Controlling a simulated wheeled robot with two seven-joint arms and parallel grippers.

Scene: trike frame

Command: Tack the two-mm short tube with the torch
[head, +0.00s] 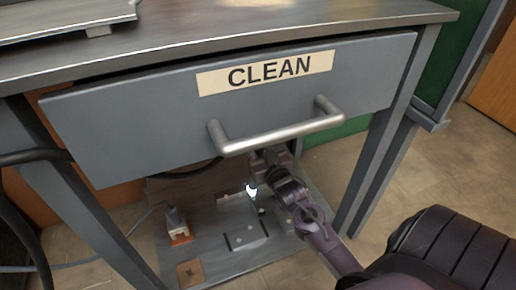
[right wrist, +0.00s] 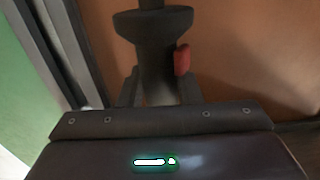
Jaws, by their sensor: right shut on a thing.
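My right arm reaches in from the lower right, and its gripper (head: 270,158) is beneath the "CLEAN" drawer, below and behind its handle. In the right wrist view it is shut on a dark tool with a red trigger-like part, which looks like the torch (right wrist: 155,22). The torch's tip is out of that view. In the head view, a small bright bluish-white glow shows just below the gripper; I cannot tell its source. I cannot make out the short tube in either view. My left gripper is not in view.
A grey drawer (head: 130,118) labelled "CLEAN" has a bar handle (head: 275,135) close above my right gripper. The table legs (head: 380,165) flank the space below. A low shelf (head: 215,262) holds a small orange-and-white item (head: 178,228) with a cable. Dark cables hang at left.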

